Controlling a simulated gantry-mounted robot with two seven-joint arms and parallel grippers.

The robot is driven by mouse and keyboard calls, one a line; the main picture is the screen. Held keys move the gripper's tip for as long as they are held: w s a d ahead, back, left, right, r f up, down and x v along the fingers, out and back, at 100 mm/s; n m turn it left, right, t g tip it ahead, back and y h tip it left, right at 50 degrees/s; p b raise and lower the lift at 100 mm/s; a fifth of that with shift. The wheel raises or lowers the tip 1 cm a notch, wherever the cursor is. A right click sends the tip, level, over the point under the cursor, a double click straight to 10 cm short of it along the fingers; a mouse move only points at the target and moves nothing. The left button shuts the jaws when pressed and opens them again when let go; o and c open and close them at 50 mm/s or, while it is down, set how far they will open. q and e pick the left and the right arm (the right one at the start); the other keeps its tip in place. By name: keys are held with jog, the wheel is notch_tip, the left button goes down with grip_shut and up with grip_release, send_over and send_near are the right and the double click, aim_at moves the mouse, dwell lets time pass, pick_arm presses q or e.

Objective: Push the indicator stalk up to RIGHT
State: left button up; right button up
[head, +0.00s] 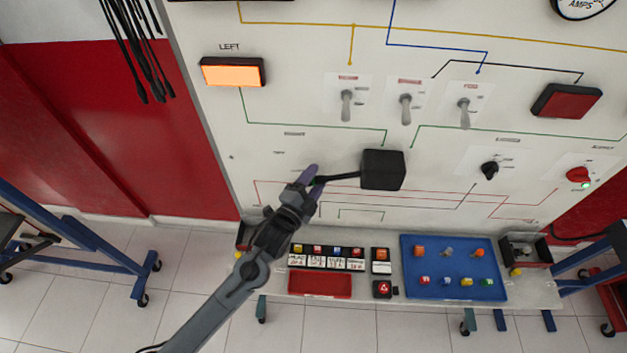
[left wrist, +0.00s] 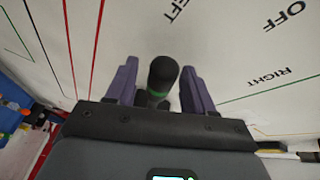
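The indicator stalk (head: 342,177) is a thin black lever reaching left from a black box (head: 382,169) on the panel. In the left wrist view its rounded black end with a green band (left wrist: 162,75) points at the camera. My left gripper (head: 312,180) is at the stalk's free end. Its purple fingers (left wrist: 160,90) are apart, one on each side of the stalk. A gap shows at the left finger; the right finger looks very close, and I cannot tell if it touches. The printed RIGHT label (left wrist: 266,78) and OFF label (left wrist: 285,16) show beside the stalk.
The lamp marked LEFT (head: 233,72) glows orange; the red lamp (head: 566,101) at right is dark. Toggle switches (head: 406,108) stick out above the box. Below is a bench with a blue tray (head: 410,275) and a red tray (head: 320,284).

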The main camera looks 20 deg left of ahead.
pick_arm(q)
grip_shut()
pick_arm(e)
jog(key=shift+d, duration=0.15)
